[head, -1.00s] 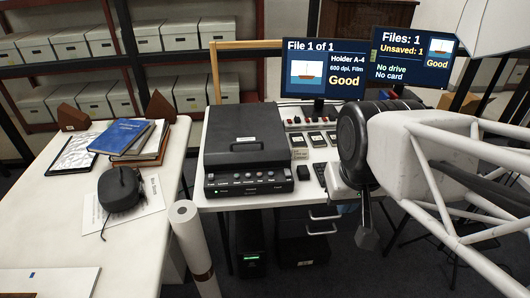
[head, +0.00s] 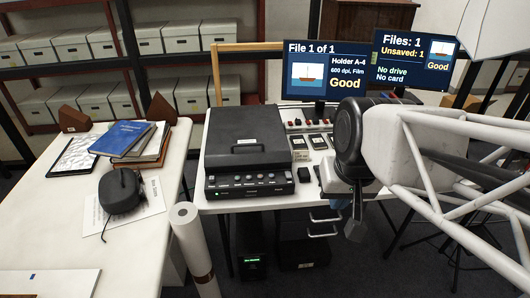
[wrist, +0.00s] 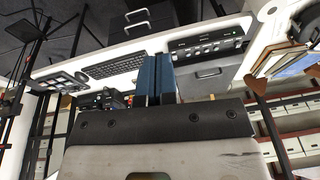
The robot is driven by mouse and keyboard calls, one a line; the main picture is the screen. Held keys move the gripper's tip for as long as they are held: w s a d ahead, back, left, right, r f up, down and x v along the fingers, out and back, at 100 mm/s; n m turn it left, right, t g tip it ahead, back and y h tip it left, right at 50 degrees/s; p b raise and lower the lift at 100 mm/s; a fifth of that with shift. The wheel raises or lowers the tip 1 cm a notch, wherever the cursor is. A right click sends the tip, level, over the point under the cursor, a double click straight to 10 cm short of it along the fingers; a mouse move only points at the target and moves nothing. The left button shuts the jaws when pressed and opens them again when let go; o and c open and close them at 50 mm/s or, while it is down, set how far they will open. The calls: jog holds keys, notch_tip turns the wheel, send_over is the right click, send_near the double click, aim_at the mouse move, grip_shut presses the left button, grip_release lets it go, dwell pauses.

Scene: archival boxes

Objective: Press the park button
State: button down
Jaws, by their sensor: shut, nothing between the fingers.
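A black flatbed scanner (head: 247,138) stands on the white desk. The button labels are too small to read, so I cannot tell which control is the park button. Small red-topped controls (head: 297,124) sit at the back of the desk. My gripper (head: 355,230) hangs to the right of the scanner, near the desk's front edge, touching nothing visible. In the wrist view its blue fingers (wrist: 157,75) are together and empty.
Two monitors (head: 324,72) (head: 415,60) stand behind the desk. A keyboard (wrist: 115,65) lies beside the scanner. A small black block (head: 304,174) sits right of the scanner. A white paper roll (head: 186,222) stands upright between the desk and the left table (head: 50,210).

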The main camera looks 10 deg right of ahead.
jog(key=w+a+f+m+y, duration=0.2)
jog(key=w+a+m+y, duration=0.25)
jog(key=w, duration=0.85)
jog(key=m+t+y, duration=0.1)
jog(key=m+t, duration=0.3)
jog(key=m, duration=1)
send_over(271, 176)
notch_tip(271, 176, down, 17)
jog(key=shift+f+n, duration=0.2)
jog(key=shift+n, duration=0.15)
jog(key=shift+f, duration=4.25)
